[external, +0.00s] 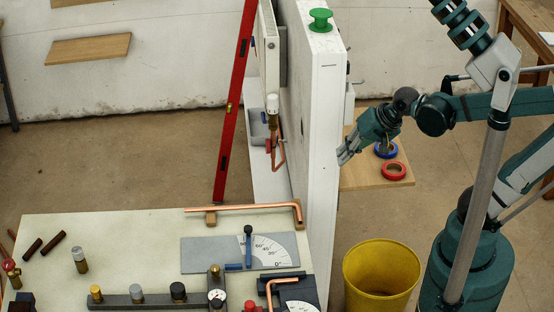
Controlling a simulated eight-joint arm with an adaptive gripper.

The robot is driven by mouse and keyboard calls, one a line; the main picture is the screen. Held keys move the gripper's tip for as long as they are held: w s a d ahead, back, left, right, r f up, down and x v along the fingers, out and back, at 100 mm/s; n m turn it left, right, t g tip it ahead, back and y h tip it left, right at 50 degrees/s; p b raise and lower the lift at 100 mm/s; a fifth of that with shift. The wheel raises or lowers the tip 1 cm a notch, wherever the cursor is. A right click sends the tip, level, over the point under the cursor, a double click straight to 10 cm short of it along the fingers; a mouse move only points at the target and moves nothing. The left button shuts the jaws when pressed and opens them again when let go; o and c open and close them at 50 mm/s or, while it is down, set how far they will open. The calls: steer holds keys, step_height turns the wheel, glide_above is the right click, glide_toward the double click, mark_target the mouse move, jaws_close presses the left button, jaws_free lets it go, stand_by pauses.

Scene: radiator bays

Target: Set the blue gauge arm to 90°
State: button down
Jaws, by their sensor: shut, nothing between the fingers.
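The blue gauge arm (248,248) is a narrow dark blue bar with a dark knob at its far end. It lies on a grey plate (208,255) on the bench and points nearly straight up in the picture, along the left edge of a white degree scale (270,250), past the 60 mark. Its exact reading is too small to tell. A small blue block (233,267) sits by its near end. My gripper (343,158) is shut and empty, on the right side of the white partition, well away from the gauge. The partition stands between them.
The tall white partition (325,120) meets the bench (110,230) at its right end. A bent copper pipe (245,208) lies behind the gauge. A second scale (299,306) and a knobbed bar (130,300) lie in front. A yellow bucket (380,275) stands right.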

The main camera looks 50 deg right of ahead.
steer(key=w+a+f+m+y+b, duration=0.1)
steer(key=w+a+f+m+y, duration=0.1)
steer(key=a+f+m, duration=0.3)
steer(key=w+a+f+m+g+y, duration=0.1)
steer(key=w+a+f+m+y, duration=0.1)
steer(key=a+f+m, duration=0.4)
steer(key=shift+a+f+m+y+b, duration=0.2)
steer(key=shift+a+m+y+b, duration=0.15)
steer(key=shift+a+m, duration=2.7)
steer(key=shift+w+d+m, duration=0.1)
steer(key=shift+d+m, duration=0.45)
steer(key=shift+w+a+f, duration=0.1)
steer(key=shift+f, duration=0.05)
steer(key=shift+b+x, duration=1.5)
steer(key=shift+x, duration=3.35)
steer(key=shift+w+a+f+b, duration=0.1)
steer(key=shift+w+a+b, duration=0.05)
steer(key=shift+w+a, duration=0.5)
steer(key=shift+w+a+f+b, duration=0.15)
steer(key=shift+w+a, duration=0.3)
steer(key=shift+a, duration=0.45)
steer(key=shift+r, duration=0.1)
